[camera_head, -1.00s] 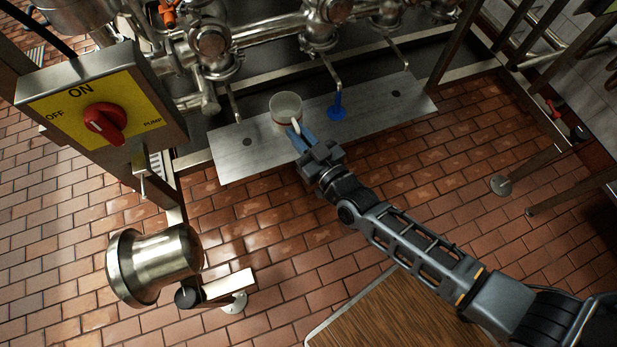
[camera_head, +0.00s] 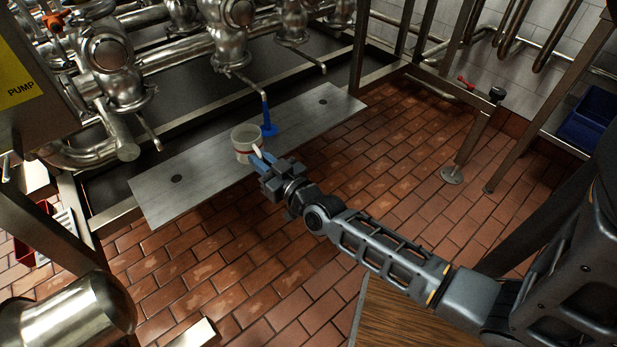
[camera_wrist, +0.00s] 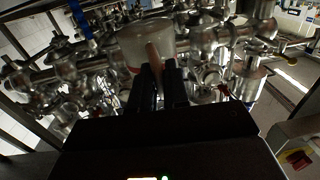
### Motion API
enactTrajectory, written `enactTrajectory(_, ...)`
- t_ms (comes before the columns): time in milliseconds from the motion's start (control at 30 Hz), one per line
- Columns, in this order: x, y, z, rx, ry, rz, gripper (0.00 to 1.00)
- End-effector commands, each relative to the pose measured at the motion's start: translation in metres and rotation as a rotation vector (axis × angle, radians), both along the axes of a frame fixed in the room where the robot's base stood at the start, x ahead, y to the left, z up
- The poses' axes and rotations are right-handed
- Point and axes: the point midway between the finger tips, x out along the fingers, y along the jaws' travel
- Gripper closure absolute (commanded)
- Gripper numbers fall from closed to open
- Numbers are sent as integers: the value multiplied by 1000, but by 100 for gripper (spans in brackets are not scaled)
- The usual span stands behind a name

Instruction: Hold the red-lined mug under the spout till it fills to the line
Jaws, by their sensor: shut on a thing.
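The pale mug (camera_head: 247,146) has a red line around it and stands upright at or just above the metal shelf; I cannot tell if it touches. My gripper (camera_head: 260,163) is shut on its handle from the front right. Blue liquid (camera_head: 266,113) falls from the spout (camera_head: 250,85) and lands on the shelf just behind and right of the mug, outside it. In the wrist view the mug (camera_wrist: 143,42) and its handle (camera_wrist: 154,62) sit between my fingers (camera_wrist: 158,85). The blue stream (camera_wrist: 82,20) shows at upper left. The mug's liquid level cannot be made out.
The metal shelf (camera_head: 211,183) has free room on both sides of the mug. Other spouts hang at left (camera_head: 150,133) and right (camera_head: 312,60). Steel pipes and valves (camera_head: 105,60) stand behind. The yellow pump panel (camera_head: 15,85) is partly cut off at left.

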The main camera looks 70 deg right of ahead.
Motion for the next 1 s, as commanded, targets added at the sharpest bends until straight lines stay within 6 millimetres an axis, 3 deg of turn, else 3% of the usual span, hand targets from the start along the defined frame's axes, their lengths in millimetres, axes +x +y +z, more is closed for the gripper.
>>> enactTrajectory(33, -11, -16, -22, -1, -2, -35, 100)
enactTrajectory(200, -43, -56, -46, -4, -1, -126, 100)
enactTrajectory(500, -80, -91, -63, -8, 0, -216, 100)
enactTrajectory(700, -82, -97, -62, -8, -1, -227, 100)
enactTrajectory(1000, -61, -109, -62, -8, -2, -226, 100)
